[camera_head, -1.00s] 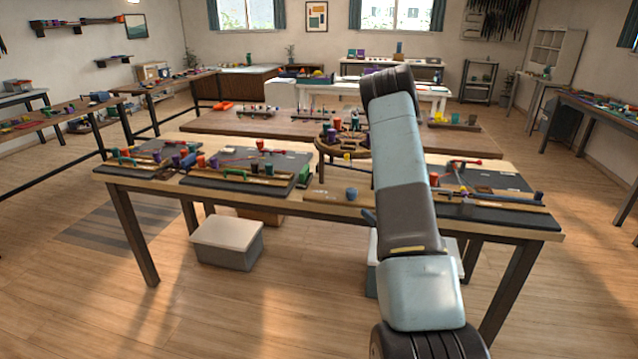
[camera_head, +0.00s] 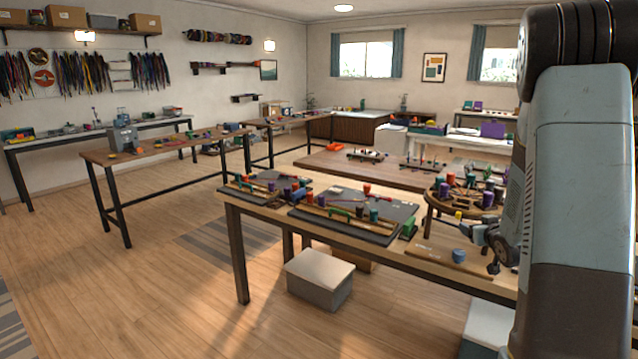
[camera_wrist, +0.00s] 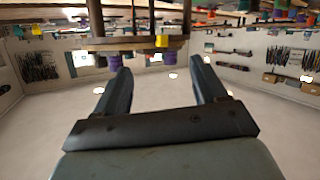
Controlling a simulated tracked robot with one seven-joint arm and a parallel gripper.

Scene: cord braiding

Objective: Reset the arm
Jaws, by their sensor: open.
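My gripper (camera_wrist: 160,88) is open and empty in the wrist view, its two dark fingers spread apart. That view looks upside down, with the table edge and coloured bobbins along its top. In the head view my arm fills the right side, and part of my gripper (camera_head: 490,240) shows beside the arm, above the near wooden table (camera_head: 390,262). A blue bobbin (camera_head: 459,256) stands on a wooden board just left of it. The round braiding stand (camera_head: 470,192) with coloured bobbins is behind it, partly hidden by my arm.
Dark mats (camera_head: 355,214) with bobbins and cords lie on the near table. A lidded grey box (camera_head: 319,278) sits on the floor below. A long wooden table (camera_head: 165,148) stands at the left. The floor at the front left is clear.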

